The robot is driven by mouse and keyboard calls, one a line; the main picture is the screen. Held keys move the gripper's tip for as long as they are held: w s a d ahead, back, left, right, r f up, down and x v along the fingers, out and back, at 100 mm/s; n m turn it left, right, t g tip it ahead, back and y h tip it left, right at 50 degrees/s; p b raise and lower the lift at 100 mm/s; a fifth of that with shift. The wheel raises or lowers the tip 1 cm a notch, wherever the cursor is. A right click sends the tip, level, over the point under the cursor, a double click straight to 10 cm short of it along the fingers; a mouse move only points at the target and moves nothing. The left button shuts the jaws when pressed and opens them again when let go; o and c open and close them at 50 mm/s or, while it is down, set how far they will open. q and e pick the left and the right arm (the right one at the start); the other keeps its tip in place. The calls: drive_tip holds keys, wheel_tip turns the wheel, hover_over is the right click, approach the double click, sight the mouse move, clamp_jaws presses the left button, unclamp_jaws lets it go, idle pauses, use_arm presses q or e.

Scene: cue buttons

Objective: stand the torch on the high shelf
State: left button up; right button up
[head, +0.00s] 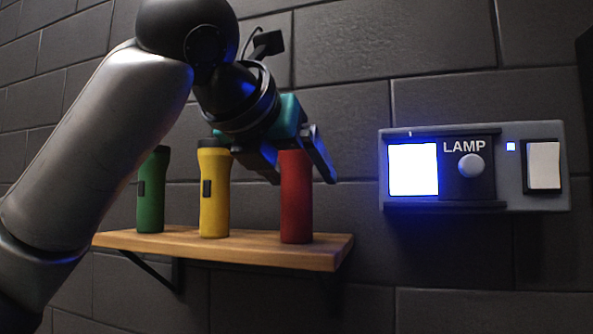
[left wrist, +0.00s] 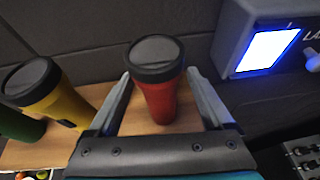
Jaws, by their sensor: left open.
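Three torches stand upright in a row on a wooden shelf (head: 330,248): green (head: 150,195), yellow (head: 214,195) and red (head: 296,200). Green and yellow show a dark switch patch. My left gripper (head: 303,178) is open over the red torch, fingers pointing down, one on each side of its upper part. In the left wrist view the red torch (left wrist: 160,100), with a black cap, stands between the open fingers (left wrist: 160,80), with gaps visible on both sides. The yellow torch (left wrist: 60,102) is just left of the left finger. My right gripper is out of view.
A grey wall panel (head: 555,200) marked LAMP, right of the shelf, has a bright blue-white lit window (head: 413,169), a round knob (head: 471,166), a small blue light and a pale switch plate (head: 543,165). Below, the left wrist view shows a dark unit with grey parts (left wrist: 305,158).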

use_arm(q)
drive_tip(key=shift+r, duration=0.25)
drive_tip(key=b+v, duration=0.2)
drive_tip(key=v, duration=1)
drive_tip(key=shift+f, duration=0.2)
